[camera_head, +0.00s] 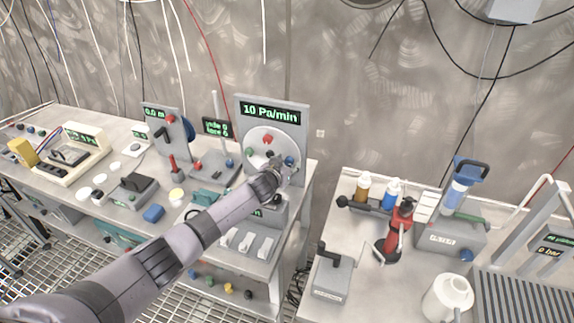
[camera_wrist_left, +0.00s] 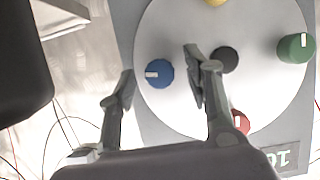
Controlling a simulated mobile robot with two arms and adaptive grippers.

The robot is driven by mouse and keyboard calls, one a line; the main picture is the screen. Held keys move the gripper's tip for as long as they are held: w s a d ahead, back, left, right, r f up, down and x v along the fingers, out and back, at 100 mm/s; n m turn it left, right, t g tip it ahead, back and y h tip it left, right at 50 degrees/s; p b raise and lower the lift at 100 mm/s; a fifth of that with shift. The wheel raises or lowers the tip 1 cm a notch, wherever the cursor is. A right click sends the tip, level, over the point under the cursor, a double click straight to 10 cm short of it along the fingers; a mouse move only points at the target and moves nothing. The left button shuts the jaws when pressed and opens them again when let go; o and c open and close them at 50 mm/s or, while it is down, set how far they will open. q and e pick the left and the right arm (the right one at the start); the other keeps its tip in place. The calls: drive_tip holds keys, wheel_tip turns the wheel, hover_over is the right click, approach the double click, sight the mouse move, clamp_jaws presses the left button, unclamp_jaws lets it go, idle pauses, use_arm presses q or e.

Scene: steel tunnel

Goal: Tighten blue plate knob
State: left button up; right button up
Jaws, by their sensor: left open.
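The blue knob (camera_head: 289,161) sits at the right side of a round pale plate (camera_head: 262,134) on an upright grey panel marked 10 Pa/min (camera_head: 271,111). In the left wrist view the blue knob (camera_wrist_left: 159,73) has a white mark and appears between my two fingers. My left gripper (camera_wrist_left: 158,62) is open, one finger on each side of the knob in the picture. I cannot tell whether either finger touches it. In the head view my left gripper (camera_head: 279,169) is in front of the plate's lower right. My right gripper is not in view.
A second bench (camera_head: 345,215) with bottles and a red device (camera_head: 394,238) stands right, across a gap.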

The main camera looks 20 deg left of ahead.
use_arm(q)
drive_tip(key=shift+w, duration=0.1)
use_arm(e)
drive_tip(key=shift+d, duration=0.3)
use_arm(q)
drive_tip(key=shift+c, duration=0.5)
clamp_jaws()
drive_tip(key=shift+f, duration=0.1)
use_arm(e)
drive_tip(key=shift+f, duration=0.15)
